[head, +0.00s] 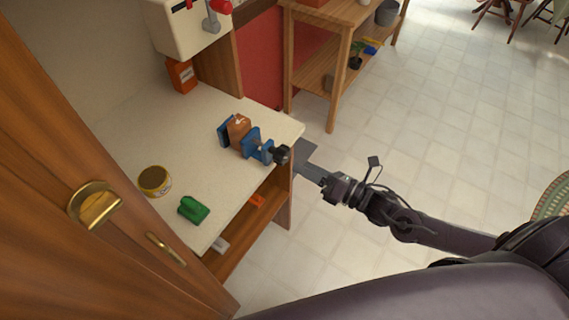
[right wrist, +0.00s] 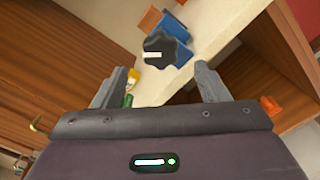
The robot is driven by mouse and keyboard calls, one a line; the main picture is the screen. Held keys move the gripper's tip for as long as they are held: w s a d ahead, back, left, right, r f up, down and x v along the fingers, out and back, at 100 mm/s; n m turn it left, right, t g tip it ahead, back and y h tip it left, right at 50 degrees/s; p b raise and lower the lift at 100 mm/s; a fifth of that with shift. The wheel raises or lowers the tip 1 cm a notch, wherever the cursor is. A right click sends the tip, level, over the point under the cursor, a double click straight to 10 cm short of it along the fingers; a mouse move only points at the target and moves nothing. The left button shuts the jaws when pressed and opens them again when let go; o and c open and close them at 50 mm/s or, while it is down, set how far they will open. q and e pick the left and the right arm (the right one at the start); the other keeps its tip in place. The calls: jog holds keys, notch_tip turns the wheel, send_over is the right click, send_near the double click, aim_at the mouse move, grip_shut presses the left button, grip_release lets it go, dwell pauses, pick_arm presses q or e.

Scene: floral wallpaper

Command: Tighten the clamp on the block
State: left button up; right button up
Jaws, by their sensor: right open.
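A blue clamp (head: 256,146) stands on the pale counter near its right edge, with a brown block (head: 238,128) between its jaws. The clamp's black knob (head: 282,154) points toward my right gripper. In the right wrist view the black knob (right wrist: 166,47) shows beyond the fingertips, with the blue clamp (right wrist: 150,20) behind it. My right gripper (head: 303,160) is open and empty; its fingers (right wrist: 160,80) are apart, on either side of the knob's line, and I see no contact. My left gripper is not in view.
On the counter (head: 205,140) are a round yellow tin (head: 155,181), a green object (head: 193,209) and an orange box (head: 181,75) at the back. A wooden door (head: 80,230) with brass handle stands at left. A wooden shelf table (head: 340,35) stands behind.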

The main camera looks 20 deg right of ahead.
aim_at(287, 157)
jog(key=shift+n, duration=0.8)
jog(key=p+x, duration=0.1)
jog(key=x, duration=0.6)
jog(key=shift+w+d+r+p, duration=0.1)
jog(key=shift+p, duration=0.25)
jog(key=shift+w+a, duration=0.25)
jog(key=shift+w, duration=0.05)
jog(key=shift+c, duration=0.5)
jog(key=c, duration=0.9)
jog(key=shift+m, duration=0.3)
